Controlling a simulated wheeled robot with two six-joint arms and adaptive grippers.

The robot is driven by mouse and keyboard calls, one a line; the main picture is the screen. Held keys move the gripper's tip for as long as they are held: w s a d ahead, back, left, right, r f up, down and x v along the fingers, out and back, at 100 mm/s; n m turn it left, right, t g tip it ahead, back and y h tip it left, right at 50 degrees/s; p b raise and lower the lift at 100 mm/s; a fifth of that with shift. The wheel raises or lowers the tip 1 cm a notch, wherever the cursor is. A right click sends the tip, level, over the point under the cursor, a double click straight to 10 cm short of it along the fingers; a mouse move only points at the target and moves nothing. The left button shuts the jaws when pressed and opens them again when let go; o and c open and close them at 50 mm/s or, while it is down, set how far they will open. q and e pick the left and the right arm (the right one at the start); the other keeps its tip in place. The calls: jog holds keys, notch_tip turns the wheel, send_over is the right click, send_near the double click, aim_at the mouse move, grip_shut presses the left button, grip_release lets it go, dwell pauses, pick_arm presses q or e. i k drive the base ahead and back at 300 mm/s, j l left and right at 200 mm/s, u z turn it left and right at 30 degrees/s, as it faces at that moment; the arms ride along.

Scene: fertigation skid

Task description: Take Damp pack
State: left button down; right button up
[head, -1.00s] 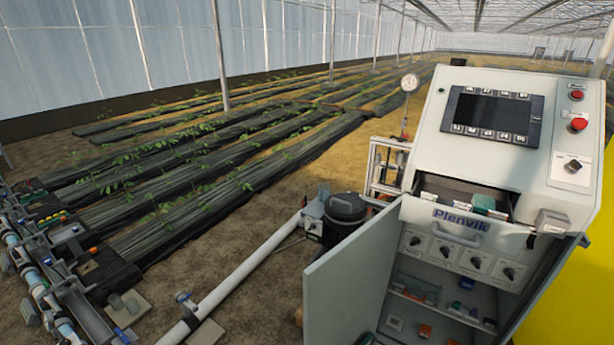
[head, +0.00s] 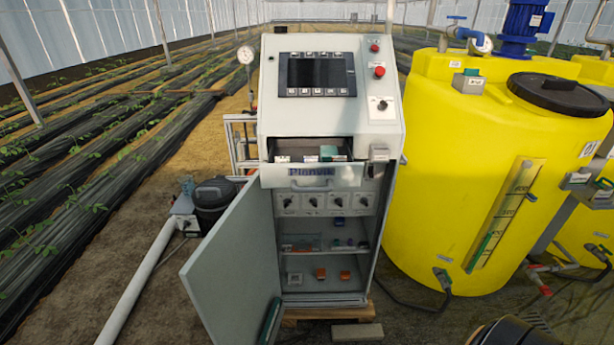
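A grey control cabinet (head: 330,120) stands in the middle of the head view. Its drawer (head: 311,177) is pulled out and holds small white items (head: 311,158) and a green item (head: 333,153). Its lower door (head: 236,262) is open toward the left. On the shelves inside are small items, among them an orange one (head: 320,273) and another orange one (head: 345,275). I cannot tell which item, if any, is the Damp pack; labels are too small to read. Neither gripper is in view.
A big yellow tank (head: 470,150) stands right of the cabinet. A grey block (head: 357,332) is on the floor in front. A dark rounded object (head: 515,332) shows at the bottom right.

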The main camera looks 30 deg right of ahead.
aim_at(345, 275)
jog(key=z, duration=1.45)
